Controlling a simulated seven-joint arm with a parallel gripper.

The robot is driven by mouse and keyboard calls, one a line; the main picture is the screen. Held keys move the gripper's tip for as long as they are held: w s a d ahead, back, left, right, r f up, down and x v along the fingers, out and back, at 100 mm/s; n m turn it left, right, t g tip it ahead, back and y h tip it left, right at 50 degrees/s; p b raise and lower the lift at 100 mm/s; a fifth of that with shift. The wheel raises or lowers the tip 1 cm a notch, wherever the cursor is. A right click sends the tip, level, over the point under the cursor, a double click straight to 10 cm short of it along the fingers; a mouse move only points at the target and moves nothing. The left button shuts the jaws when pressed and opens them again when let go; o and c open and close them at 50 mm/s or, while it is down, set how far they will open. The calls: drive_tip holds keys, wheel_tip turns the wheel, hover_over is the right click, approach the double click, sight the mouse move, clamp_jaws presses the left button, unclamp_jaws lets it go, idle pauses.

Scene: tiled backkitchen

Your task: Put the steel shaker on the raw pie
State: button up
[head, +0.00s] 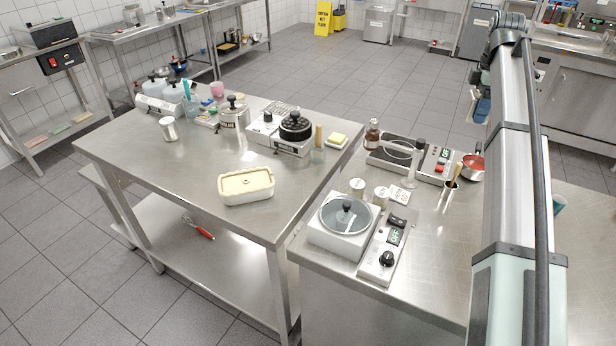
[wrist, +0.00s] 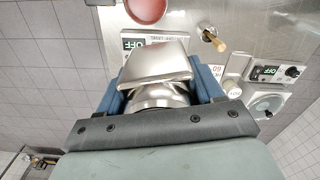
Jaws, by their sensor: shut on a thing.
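The raw pie (head: 246,186) is a pale, smooth-topped pie in a white rectangular dish. It sits near the front edge of the left steel table. My gripper shows in the wrist view (wrist: 160,88), its blue fingers shut around a shiny steel thing, which I take for the steel shaker (wrist: 155,64). Its lower part is round and its top looks broad and flat. In the head view my gripper (head: 482,103) is partly hidden by my arm, high on the right, far from the pie. The held shaker cannot be made out there.
On the right counter are a glass-lidded cooker (head: 345,215), a red-filled pan (head: 472,165) and a brown bottle (head: 372,135).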

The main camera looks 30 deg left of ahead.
drive_tip(key=s+a+n, duration=0.2)
drive_tip(key=s+a, duration=0.1)
drive_tip(key=a, duration=0.5)
drive_tip(key=s+a+n, duration=0.2)
drive_tip(key=s+a, duration=0.1)
drive_tip(key=a, duration=0.5)
drive_tip(key=n, duration=1.1)
hover_over(246, 181)
wheel_tip(246, 181, down, 4)
drive_tip(key=shift+f, duration=5.5)
drive_tip(key=shift+f, duration=0.15)
drive_tip(key=o, duration=1.2)
drive_tip(key=shift+c, duration=0.2)
